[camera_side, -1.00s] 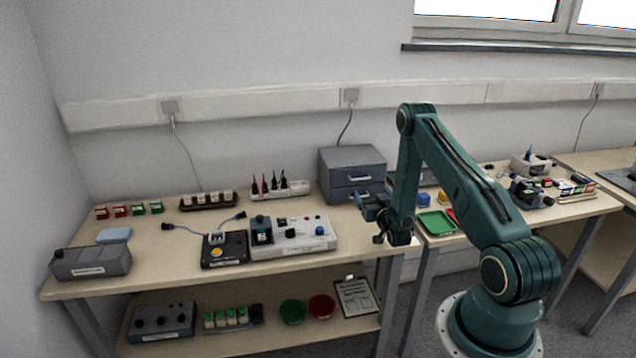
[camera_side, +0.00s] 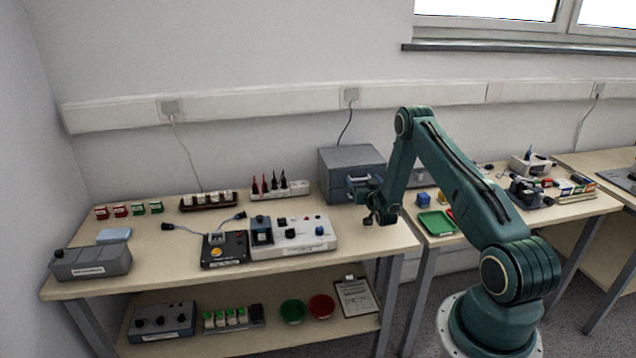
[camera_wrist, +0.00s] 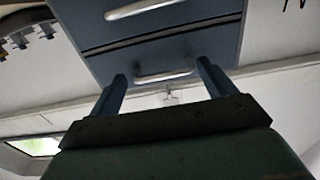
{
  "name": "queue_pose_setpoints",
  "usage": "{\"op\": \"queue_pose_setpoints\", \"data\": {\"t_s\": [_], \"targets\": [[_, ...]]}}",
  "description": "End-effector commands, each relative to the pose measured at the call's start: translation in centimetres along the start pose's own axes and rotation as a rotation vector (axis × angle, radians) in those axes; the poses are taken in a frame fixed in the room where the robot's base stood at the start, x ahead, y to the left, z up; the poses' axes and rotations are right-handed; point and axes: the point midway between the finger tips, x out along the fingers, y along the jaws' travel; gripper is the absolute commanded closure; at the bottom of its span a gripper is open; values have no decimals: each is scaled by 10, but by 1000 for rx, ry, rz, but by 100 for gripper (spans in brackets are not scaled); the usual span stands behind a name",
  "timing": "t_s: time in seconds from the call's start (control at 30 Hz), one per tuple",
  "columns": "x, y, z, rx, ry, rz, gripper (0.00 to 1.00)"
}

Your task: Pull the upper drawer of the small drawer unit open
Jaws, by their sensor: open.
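The small grey-blue drawer unit (camera_side: 350,156) stands at the back right of the left bench, with two drawers, each with a pale bar handle. Both drawers look shut. My gripper (camera_side: 352,185) is in front of its face and hides the upper handle in the side view. The wrist view is upside down, so the upper drawer's handle (camera_wrist: 163,75) shows below the lower drawer's handle (camera_wrist: 140,8). My gripper (camera_wrist: 161,82) is open, one finger on each side of the upper handle. No contact with the handle is visible.
A white panel box (camera_side: 295,238) with knobs and a black device (camera_side: 224,250) stand left of my gripper. A white rack (camera_side: 279,190) with red and black probes is left of the drawer unit. The bench's right front corner is clear.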

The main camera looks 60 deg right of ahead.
Motion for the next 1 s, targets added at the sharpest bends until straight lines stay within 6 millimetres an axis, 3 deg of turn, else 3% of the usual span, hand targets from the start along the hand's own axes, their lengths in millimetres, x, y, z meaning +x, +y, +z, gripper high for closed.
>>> {"op": "queue_pose_setpoints", "data": {"t_s": [0.2,0.5,0.77,1.0], "targets": [[0,0,0,0,0,0,17],[0,1,0,-2,0,2,70],[-10,2,1,-4,-2,3,70],[-40,3,2,-4,-4,7,70]]}}
